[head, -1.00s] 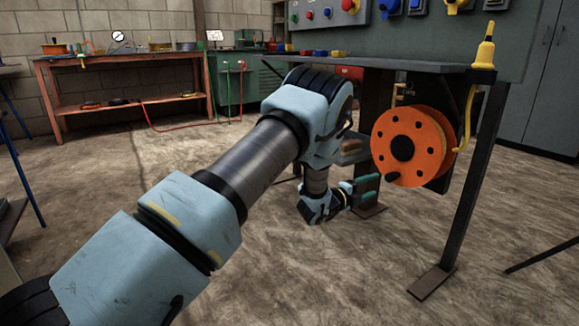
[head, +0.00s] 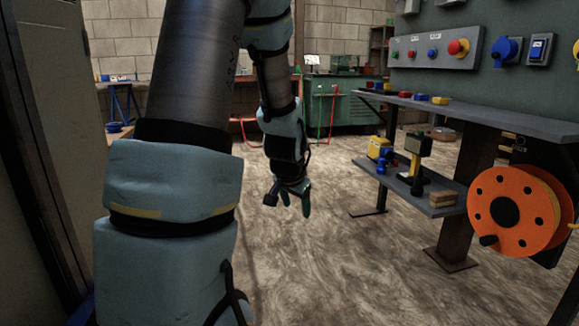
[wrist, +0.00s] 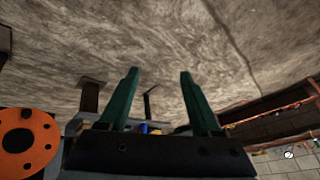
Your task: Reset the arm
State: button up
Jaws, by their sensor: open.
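My gripper (head: 296,200) hangs at the end of my light-blue arm, left of the middle of the head view. Its fingers point down over bare floor, well to the left of the workbench. In the wrist view my gripper (wrist: 158,95) shows two green fingers spread apart with nothing between them. My arm is folded, with the upper links rising on the left and the forearm coming down.
A grey workbench (head: 480,117) with a lower shelf (head: 432,205) holding tools stands at right. An orange reel (head: 510,210) hangs at its near end. A green cabinet (head: 345,105) stands behind. The floor (head: 340,270) between is clear.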

jog(key=s+a+r+n+g+y+p, duration=0.1)
jog(key=s+a+r+n+g, duration=0.2)
jog(key=s, duration=0.5)
jog(key=s+a+r+n+g+p, duration=0.1)
jog(key=s+a+n, duration=0.2)
jog(key=s+a, duration=0.3)
notch_tip(320, 180, up, 38)
jog(key=s+p, duration=0.1)
jog(key=p, duration=3.7)
jog(key=shift+s+d, duration=0.3)
jog(key=shift+s, duration=0.05)
jog(key=shift+f, duration=0.1)
